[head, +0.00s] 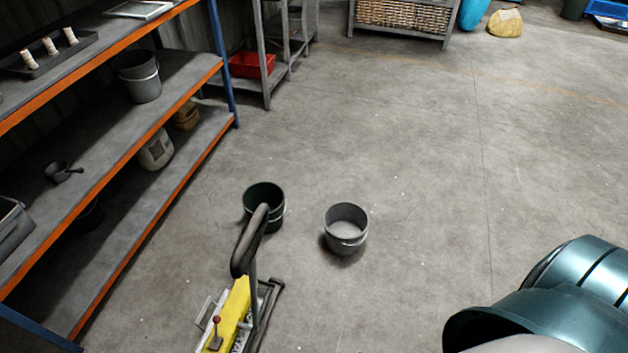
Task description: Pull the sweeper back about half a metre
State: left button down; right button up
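The sweeper looks to be the yellow-bodied machine (236,312) at the bottom, left of centre, in the head view. It has a dark handle (245,245) rising from it, a small red-knobbed lever and a grey metal frame. Its lower part is cut off by the picture's bottom edge. The handle's upper end overlaps a dark green bucket in the picture; I cannot tell whether they touch. Neither of my grippers shows, and no gripper is seen on the sweeper.
The dark green bucket (275,212) and a grey bucket (346,238) stand on the floor beyond the sweeper. Shelving with orange beams (160,160) lines the left. A large teal drum-like thing (560,300) fills the bottom right. The middle and right floor is largely clear.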

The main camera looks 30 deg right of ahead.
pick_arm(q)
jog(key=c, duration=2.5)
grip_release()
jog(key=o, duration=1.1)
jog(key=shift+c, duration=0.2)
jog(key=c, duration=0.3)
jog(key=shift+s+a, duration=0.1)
